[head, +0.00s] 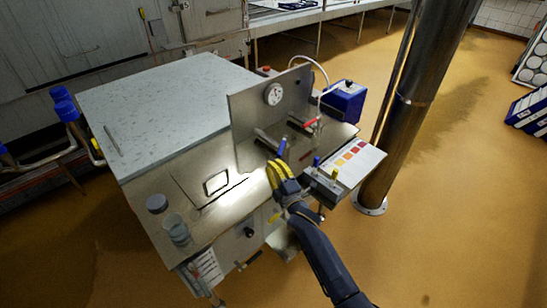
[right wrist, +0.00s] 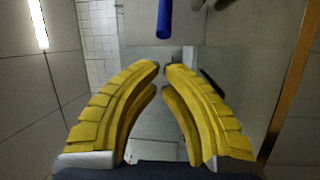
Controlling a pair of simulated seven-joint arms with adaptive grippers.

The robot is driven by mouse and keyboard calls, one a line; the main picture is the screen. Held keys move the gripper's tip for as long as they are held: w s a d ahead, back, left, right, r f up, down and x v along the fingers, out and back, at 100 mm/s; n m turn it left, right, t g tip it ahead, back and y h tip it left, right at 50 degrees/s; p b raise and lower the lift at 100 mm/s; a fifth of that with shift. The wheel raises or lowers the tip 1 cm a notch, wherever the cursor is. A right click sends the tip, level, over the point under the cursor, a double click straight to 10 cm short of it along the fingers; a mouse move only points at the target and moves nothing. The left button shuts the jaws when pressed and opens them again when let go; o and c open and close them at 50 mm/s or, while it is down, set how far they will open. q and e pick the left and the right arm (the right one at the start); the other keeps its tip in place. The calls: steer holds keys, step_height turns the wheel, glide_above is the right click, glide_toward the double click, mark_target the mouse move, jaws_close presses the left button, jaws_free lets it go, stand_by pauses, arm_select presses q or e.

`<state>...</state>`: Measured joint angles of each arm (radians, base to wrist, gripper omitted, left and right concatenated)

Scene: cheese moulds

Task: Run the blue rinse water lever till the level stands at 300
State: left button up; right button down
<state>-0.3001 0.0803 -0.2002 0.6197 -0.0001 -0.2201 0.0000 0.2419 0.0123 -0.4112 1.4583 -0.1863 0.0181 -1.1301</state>
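The blue lever (head: 282,147) stands at the front of the steel bench, below an upright steel panel. My right gripper (head: 281,174), with yellow fingers, is just in front of and below it. In the right wrist view the blue lever (right wrist: 163,20) lies beyond the fingertips (right wrist: 161,67), apart from them. The tips almost meet and nothing shows between them. A clear beaker (head: 176,230) stands at the bench's front left; I cannot read any level or 300 mark. My left gripper is not in view.
A red lever (head: 309,122) and a round dial (head: 273,94) are near the blue lever. A side shelf (head: 345,172) with coloured squares and blue and yellow knobs is right of my gripper. A steel column (head: 412,95) stands further right.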

mark_target(282, 150)
steer(key=w, duration=0.7)
steer(key=shift+w+r, duration=0.2)
steer(key=shift+w, duration=0.2)
steer(key=shift+a, duration=0.1)
stand_by(0.5)
